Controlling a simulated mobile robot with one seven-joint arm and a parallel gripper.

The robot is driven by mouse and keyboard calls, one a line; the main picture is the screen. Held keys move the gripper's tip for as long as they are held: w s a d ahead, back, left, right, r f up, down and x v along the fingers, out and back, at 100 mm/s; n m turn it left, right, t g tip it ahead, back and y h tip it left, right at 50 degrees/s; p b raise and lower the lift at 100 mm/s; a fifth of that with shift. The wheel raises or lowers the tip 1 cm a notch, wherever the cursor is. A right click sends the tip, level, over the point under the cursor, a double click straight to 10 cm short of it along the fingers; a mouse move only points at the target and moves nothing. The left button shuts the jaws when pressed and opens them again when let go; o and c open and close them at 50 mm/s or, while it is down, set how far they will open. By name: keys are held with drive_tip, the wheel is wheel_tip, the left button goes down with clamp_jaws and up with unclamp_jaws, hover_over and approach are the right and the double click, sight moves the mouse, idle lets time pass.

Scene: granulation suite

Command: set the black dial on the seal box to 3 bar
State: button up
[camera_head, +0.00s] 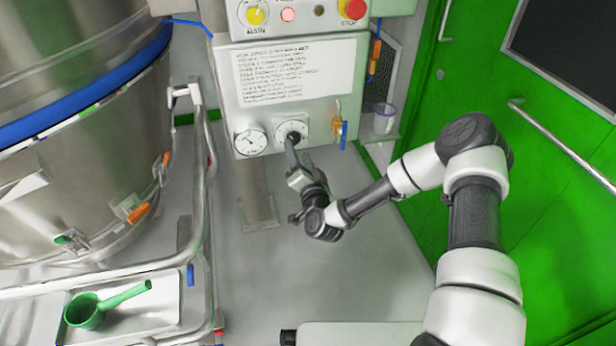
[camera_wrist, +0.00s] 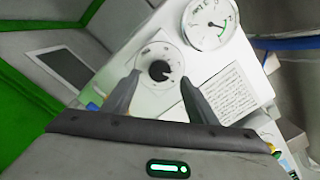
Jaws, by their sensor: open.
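The seal box (camera_head: 265,112) is a pale panel box on the wall, in the upper middle of the head view. Its black dial (camera_head: 293,136) sits on a white round scale at the lower part of the box, partly hidden by my gripper. In the wrist view the black dial (camera_wrist: 159,70) is in clear sight. My gripper (camera_wrist: 160,88) is open, with its two fingers on either side of the dial's line of sight. In the head view my gripper (camera_head: 293,150) reaches up to the dial. I cannot tell whether the fingers touch it. The scale numbers are too small to read.
A pressure gauge (camera_head: 251,142) is beside the dial. A small valve with a blue handle (camera_head: 343,133) is to its right. A large steel vessel (camera_head: 80,130) and a cart with a green scoop (camera_head: 90,311) stand at left. A green door (camera_head: 540,130) is at right.

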drive_tip(key=p+v, duration=0.1)
drive_tip(key=v, duration=1.1)
drive_tip(key=shift+s+p, duration=0.35)
drive_tip(key=shift+w+d+r, duration=0.1)
drive_tip(key=d+r+n+g+h, duration=0.3)
drive_tip(key=d+r+n+g, duration=0.65)
drive_tip(key=r, duration=0.45)
drive_tip(key=s+d+r+m+g+h, duration=0.1)
drive_tip(key=s+d+r, duration=0.1)
drive_tip(key=s+r, duration=0.45)
drive_tip(key=s+d+r+m, duration=0.1)
drive_tip(key=s+d+r, duration=0.15)
drive_tip(key=s, duration=0.65)
drive_tip(key=s+d+r+m+g+h, duration=0.1)
drive_tip(key=s+r, duration=0.5)
drive_tip(key=s, duration=0.2)
wheel_tip(320, 180, up, 24)
drive_tip(key=s+p, duration=0.1)
drive_tip(key=p, duration=2.3)
